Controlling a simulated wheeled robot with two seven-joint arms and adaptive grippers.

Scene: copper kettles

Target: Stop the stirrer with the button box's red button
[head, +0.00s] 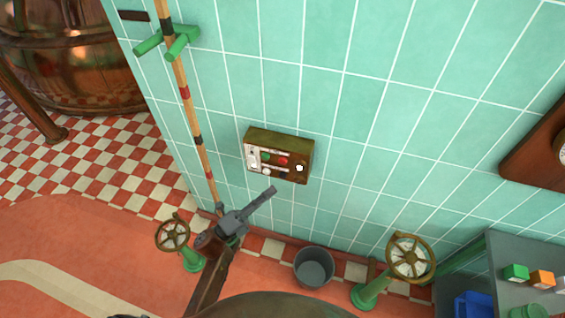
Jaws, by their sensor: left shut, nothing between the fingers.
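The button box (278,138) is a brown box on the green tiled wall, near the middle of the head view. Its front face carries a red button (283,160), a green one (266,157) to its left and a white round one (299,168) to its right. My left gripper (271,191) is shut and empty, its tips just below the box and apart from the red button in the picture. How far the tips are from the wall is hard to tell. The stirrer cannot be made out. My right gripper is out of view.
A copper kettle (75,55) stands at the upper left. A striped pole (186,95) hangs on a green bracket (168,42). Valve wheels (172,235) (410,258), a grey bucket (314,268) and a grey shelf (505,250) stand low along the wall. The wall around the box is clear.

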